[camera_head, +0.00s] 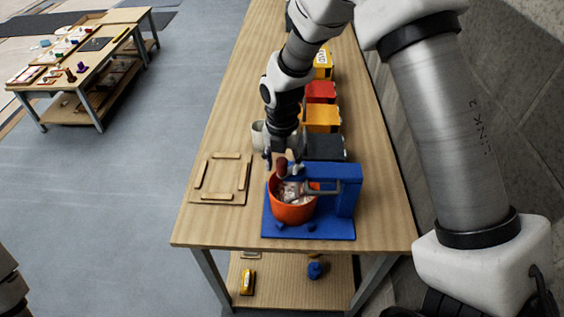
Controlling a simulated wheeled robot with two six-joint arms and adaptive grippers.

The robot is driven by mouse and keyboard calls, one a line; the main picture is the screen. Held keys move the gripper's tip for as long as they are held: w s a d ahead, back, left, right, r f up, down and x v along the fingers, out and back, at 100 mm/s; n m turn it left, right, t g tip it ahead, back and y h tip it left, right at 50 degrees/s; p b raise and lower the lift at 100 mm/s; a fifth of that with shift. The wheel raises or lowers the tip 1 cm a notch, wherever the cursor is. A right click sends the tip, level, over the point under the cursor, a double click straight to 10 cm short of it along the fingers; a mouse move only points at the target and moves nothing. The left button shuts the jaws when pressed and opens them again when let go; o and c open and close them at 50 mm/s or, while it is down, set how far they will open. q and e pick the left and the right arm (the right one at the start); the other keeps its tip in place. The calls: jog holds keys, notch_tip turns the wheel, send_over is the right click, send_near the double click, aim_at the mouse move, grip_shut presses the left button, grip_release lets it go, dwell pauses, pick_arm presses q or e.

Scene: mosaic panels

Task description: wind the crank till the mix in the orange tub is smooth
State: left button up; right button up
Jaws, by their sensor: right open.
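The orange tub (292,212) stands on the blue mixer stand (347,195) near the front of the long wooden table. A pale, lumpy, uneven mix (291,190) shows inside it. A grey crank bar (325,187) reaches from the stand's column over the tub. A dark red knob (281,168), seemingly the crank's handle, rises above the tub's back rim. My right gripper (282,157) points down with its fingers open around or just above this knob; I cannot tell whether they touch it. My left gripper is out of view.
A square wooden frame (201,182) lies left of the tub. A whitish container (258,135) is partly hidden behind my right gripper. Black, orange, red and yellow bins (322,118) line the table's right side. A lower shelf (285,285) holds small items.

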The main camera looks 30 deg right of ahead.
notch_tip(320, 180, up, 12)
dwell(0.3)
jog(key=shift+w+f, duration=0.1)
